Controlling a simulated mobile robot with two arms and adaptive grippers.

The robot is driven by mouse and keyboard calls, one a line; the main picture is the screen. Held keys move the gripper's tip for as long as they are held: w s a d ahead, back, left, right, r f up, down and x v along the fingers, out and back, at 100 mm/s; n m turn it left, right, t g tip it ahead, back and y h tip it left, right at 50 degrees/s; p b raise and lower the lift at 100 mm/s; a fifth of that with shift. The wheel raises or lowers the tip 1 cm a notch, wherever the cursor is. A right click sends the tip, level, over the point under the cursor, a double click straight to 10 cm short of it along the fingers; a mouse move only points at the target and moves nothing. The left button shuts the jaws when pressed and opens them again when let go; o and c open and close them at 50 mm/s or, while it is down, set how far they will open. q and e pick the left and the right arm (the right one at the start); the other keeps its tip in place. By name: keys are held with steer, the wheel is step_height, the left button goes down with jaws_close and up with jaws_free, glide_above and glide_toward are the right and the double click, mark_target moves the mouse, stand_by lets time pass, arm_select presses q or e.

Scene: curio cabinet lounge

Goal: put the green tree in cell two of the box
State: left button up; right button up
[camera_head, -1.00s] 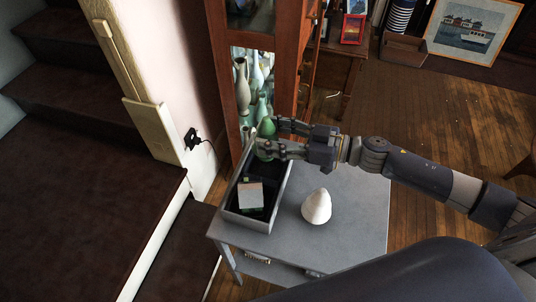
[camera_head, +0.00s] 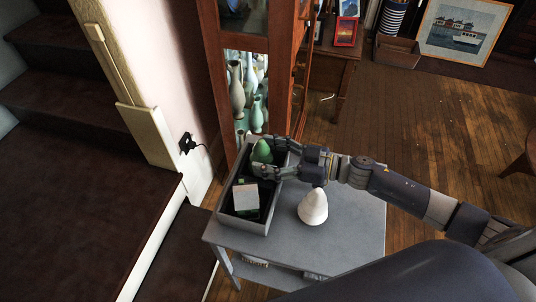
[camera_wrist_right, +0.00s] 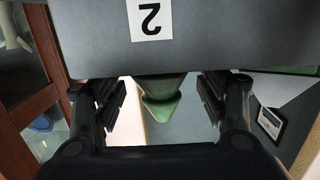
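The green tree (camera_head: 262,152) stands tip up in the far part of the grey box (camera_head: 238,222) on the small table. In the right wrist view the tree (camera_wrist_right: 162,98) shows partly behind the box wall, which bears a "2" label (camera_wrist_right: 150,18); that wall hides its base. My right gripper (camera_head: 266,156) is at the far end of the box, with its fingers on either side of the tree. In the wrist view the gripper (camera_wrist_right: 163,97) is open, with a gap between each finger and the tree. My left gripper is not in view.
A white cone (camera_head: 313,207) stands on the grey table (camera_head: 345,235) right of the box. A wooden glass cabinet (camera_head: 222,90) with vases stands close behind.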

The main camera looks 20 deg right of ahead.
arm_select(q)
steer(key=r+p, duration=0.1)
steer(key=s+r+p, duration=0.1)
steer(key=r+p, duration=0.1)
arm_select(e)
steer(key=v, duration=1.2)
stand_by(0.3)
